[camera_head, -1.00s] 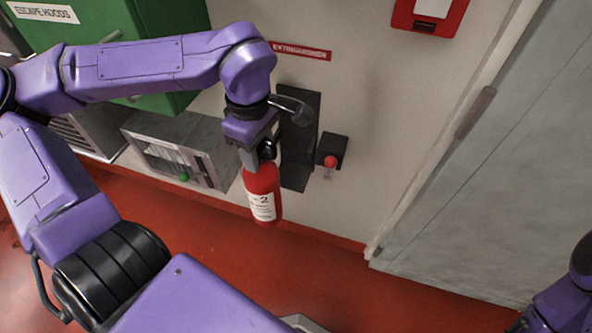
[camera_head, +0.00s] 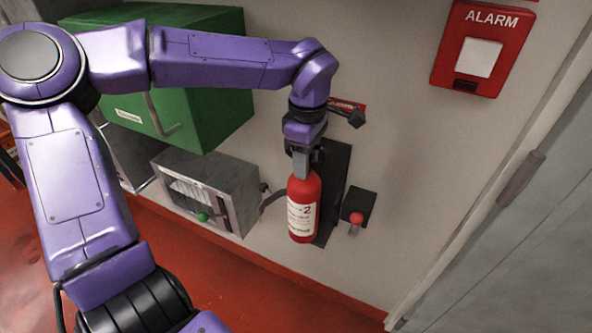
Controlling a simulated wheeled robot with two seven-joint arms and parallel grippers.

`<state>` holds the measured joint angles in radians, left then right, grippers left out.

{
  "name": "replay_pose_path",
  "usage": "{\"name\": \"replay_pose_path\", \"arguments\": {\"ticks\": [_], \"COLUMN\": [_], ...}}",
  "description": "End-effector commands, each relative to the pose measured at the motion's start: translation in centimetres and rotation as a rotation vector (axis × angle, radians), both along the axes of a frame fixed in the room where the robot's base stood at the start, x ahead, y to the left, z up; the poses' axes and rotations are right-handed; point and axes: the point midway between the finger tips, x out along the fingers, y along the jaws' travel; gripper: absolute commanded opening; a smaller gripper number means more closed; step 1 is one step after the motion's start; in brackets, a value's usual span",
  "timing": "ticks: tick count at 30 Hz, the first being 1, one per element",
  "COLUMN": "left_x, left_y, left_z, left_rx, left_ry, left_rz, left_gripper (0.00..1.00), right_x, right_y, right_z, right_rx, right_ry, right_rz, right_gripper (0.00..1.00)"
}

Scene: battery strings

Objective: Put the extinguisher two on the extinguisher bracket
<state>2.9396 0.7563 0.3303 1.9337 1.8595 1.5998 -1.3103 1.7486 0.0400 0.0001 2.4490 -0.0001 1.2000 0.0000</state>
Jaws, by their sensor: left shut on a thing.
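The extinguisher two (camera_head: 303,207) is a red cylinder with a white label marked 2. It hangs upright in my left gripper (camera_head: 303,160), which is shut on its top. The extinguisher bracket (camera_head: 334,185) is a tall black plate on the wall, directly behind and to the right of the extinguisher. The extinguisher covers the bracket's left and lower part, so I cannot tell whether the two touch. My right gripper is not in view.
A black box with a red knob (camera_head: 356,217) sits on the wall right of the bracket. A grey cabinet with a green knob (camera_head: 203,217) stands left. A green box (camera_head: 190,105) is above it. A red alarm (camera_head: 482,52) and a grey door (camera_head: 540,230) are at right.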

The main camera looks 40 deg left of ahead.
Motion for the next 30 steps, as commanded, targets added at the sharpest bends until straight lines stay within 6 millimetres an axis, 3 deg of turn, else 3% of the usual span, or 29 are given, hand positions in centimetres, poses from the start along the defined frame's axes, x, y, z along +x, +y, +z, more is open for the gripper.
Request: {"name": "replay_pose_path", "arguments": {"ticks": [6, 15, 19, 30], "left_x": [3.9, 6.9, 7.8, 7.6], "left_y": [0.9, 1.5, 1.7, 1.7], "left_z": [0.5, 0.4, 0.4, -2.6], "left_rx": [-0.002, -0.001, -0.001, -0.002], "left_ry": [-0.001, -0.002, -0.003, -0.001], "left_rz": [0.0, -0.001, -0.004, -0.004], "left_gripper": [0.0, 0.0, 0.0, 0.0], "right_x": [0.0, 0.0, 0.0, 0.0], "right_y": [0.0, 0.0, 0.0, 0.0], "right_z": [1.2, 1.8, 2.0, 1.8], "right_rx": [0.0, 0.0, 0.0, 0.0], "right_ry": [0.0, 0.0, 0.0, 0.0], "right_rz": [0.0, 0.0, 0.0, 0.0], "right_gripper": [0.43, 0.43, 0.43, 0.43]}}
